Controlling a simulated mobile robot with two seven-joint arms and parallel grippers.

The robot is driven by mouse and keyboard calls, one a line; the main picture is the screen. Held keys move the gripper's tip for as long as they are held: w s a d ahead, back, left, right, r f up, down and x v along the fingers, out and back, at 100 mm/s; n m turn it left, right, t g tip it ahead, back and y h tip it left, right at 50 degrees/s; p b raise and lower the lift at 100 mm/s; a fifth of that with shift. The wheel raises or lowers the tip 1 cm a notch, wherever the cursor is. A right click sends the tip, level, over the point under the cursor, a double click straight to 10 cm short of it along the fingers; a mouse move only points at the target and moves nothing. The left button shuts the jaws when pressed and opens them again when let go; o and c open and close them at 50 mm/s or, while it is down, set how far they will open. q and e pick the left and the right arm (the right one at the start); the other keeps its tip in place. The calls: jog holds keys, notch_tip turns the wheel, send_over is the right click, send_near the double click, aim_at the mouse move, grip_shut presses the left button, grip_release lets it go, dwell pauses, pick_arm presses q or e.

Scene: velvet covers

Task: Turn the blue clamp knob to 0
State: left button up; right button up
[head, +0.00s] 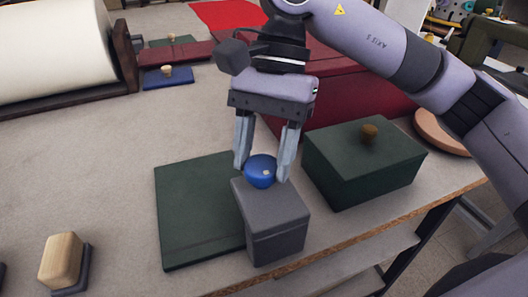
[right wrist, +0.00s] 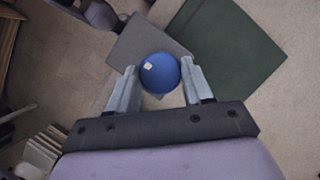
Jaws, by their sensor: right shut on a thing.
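The blue clamp knob (head: 260,171) sits on top of a grey box-shaped block (head: 270,215) near the front edge of the table. A small pale mark shows on the knob, towards its right front in the head view. My right gripper (head: 262,172) points down from above with a finger on each side of the knob, shut on it. In the right wrist view the knob (right wrist: 160,72) lies between the two fingertips, with the pale mark at its upper left. No number scale can be made out. My left gripper is in neither view.
A flat dark green panel (head: 190,215) lies left of the block. A dark green box with a wooden knob (head: 360,165) stands to the right. A wooden-topped brush (head: 62,260) lies at the front left. A large white roll (head: 50,50) is at the back left.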

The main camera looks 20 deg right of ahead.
jog(key=o, duration=1)
jog(key=v, duration=0.7)
jog(key=shift+r, duration=0.15)
